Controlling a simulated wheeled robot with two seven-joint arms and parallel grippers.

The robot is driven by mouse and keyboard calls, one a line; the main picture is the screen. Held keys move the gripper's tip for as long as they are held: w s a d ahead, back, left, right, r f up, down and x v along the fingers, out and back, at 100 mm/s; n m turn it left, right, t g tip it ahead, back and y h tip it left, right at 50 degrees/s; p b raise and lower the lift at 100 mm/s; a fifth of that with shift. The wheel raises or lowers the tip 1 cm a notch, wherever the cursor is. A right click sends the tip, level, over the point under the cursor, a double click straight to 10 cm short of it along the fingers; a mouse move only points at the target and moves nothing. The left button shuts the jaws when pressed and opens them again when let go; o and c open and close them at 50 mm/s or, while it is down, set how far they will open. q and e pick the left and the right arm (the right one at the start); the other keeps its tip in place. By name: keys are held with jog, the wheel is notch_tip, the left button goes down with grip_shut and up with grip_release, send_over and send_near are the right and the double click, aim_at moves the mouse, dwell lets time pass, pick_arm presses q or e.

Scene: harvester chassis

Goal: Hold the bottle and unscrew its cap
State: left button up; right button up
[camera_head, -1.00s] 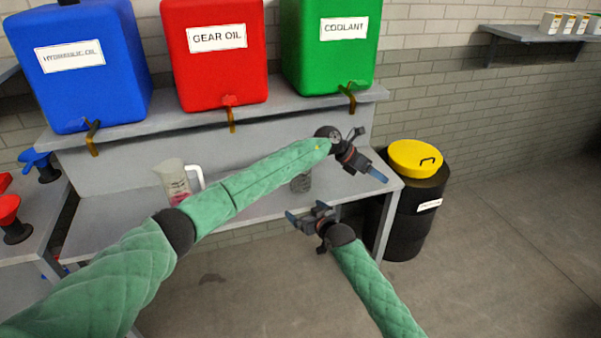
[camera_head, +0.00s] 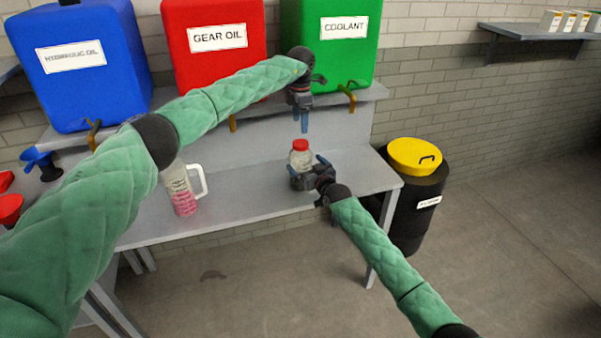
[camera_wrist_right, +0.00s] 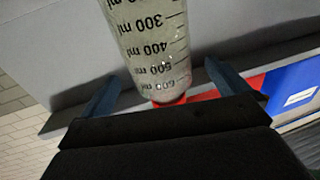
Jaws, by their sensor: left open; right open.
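The bottle (camera_head: 299,158) is clear with a red cap (camera_head: 300,145) and stands upright on the grey bench. In the right wrist view the bottle (camera_wrist_right: 150,45) shows black millilitre marks. My right gripper (camera_head: 310,172) is open, with its fingers at the bottle's lower part. In the right wrist view its two blue fingers (camera_wrist_right: 160,90) lie on either side of the bottle, with gaps visible. My left gripper (camera_head: 302,122) is open, pointing down just above the red cap and apart from it. The bottle's base is partly hidden by the right gripper.
A measuring jug (camera_head: 181,190) with pink liquid stands on the bench (camera_head: 235,205) to the left. Blue, red and green (camera_head: 330,60) tanks with taps sit on the shelf above. A black drum (camera_head: 415,205) with a yellow lid stands right of the bench.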

pick_arm(q)
jog(key=shift+d, duration=0.1)
pick_arm(e)
jog(key=shift+x, duration=2.55)
